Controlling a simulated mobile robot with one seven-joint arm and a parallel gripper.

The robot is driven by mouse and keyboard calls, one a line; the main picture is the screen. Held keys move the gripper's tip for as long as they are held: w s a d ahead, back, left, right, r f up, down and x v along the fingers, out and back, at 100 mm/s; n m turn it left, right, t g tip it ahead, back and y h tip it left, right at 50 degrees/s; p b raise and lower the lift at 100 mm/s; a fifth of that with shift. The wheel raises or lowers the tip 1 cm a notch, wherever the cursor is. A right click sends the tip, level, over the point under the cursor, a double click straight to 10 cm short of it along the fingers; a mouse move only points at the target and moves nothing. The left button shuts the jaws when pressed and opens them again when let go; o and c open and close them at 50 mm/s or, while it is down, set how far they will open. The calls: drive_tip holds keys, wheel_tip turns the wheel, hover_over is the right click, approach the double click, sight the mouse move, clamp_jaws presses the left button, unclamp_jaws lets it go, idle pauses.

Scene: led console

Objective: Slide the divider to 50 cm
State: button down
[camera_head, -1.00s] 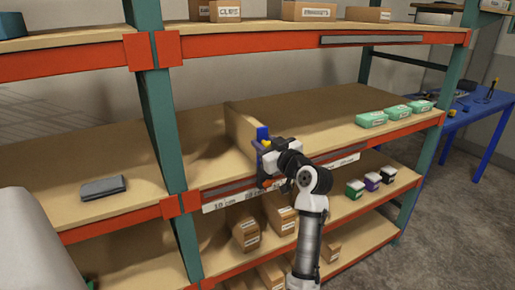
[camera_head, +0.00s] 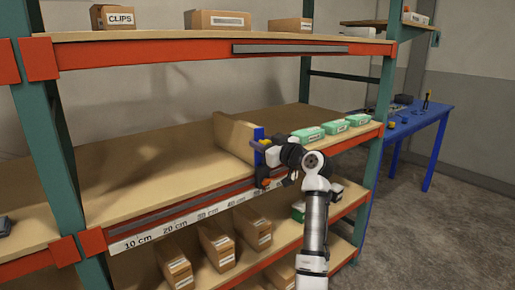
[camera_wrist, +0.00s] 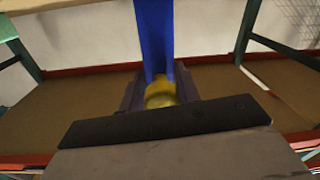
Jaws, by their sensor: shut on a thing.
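The divider (camera_head: 233,138) is an upright wooden panel on the middle shelf, with a blue front end (camera_head: 258,134) and a yellow knob. My gripper (camera_head: 262,146) is at its front, shut on the yellow knob. The wrist view shows the knob (camera_wrist: 160,92) between the two fingers, below the blue upright (camera_wrist: 154,35). The scale strip (camera_head: 190,218) on the shelf edge reads 10, 20, 30 and 40 cm from left to right. The divider's front stands right of the 40 cm label. My gripper partly covers the marks there, so the exact reading is hidden.
Several green boxes (camera_head: 333,127) lie on the same shelf, close to the right of the divider. Cartons (camera_head: 217,246) stand on the shelf below. A blue table (camera_head: 420,125) is at the right.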

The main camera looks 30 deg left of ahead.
drive_tip(key=shift+w+d, duration=0.15)
drive_tip(key=shift+w, duration=0.25)
drive_tip(key=c, duration=1.1)
unclamp_jaws()
drive_tip(key=b+v, duration=0.3)
drive_tip(key=v, duration=1.1)
